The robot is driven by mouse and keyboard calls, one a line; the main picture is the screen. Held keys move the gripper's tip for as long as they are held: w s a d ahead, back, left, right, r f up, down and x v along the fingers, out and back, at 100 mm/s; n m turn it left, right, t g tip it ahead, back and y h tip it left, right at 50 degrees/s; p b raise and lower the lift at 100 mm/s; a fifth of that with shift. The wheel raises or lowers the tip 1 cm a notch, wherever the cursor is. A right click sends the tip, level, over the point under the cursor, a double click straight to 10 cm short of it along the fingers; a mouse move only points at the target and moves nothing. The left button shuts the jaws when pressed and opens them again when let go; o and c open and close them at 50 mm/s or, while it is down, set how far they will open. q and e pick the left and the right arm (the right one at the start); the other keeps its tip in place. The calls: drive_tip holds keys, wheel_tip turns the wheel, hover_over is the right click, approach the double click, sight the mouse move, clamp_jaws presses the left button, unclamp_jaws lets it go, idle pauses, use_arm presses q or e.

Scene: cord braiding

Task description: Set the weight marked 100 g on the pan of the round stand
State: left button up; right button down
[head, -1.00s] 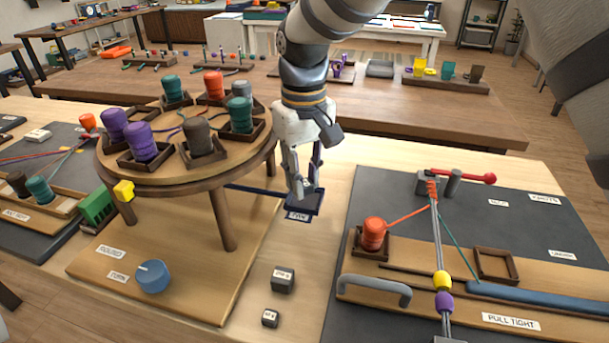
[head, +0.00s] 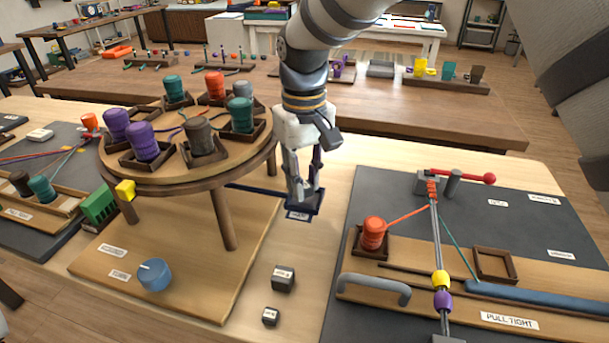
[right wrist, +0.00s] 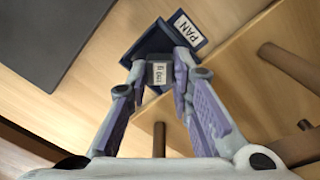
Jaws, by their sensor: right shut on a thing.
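The round stand (head: 180,168) carries several spools on its top. Its dark blue pan (head: 318,206) sticks out at the right on an arm, and its PAN label shows in the right wrist view (right wrist: 187,27). My right gripper (head: 302,193) points down at the pan. Its fingers (right wrist: 160,75) are shut on a small weight (right wrist: 159,73) whose label seems to read 100 g. The weight is over or on the pan; I cannot tell whether it touches. My left gripper is not in view.
Two dark weights, a larger one (head: 283,279) and a smaller one (head: 269,316), stand on the table in front of the pan. A blue knob (head: 154,275) is on the stand's base. A board with cords and a red spool (head: 373,233) lies to the right.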

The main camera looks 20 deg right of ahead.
drive_tip(key=c, duration=0.6)
unclamp_jaws()
drive_tip(key=shift+w+r+p, duration=0.1)
drive_tip(key=shift+r+p, duration=0.2)
drive_tip(key=shift+r, duration=3.25)
drive_tip(key=shift+a+r, duration=0.1)
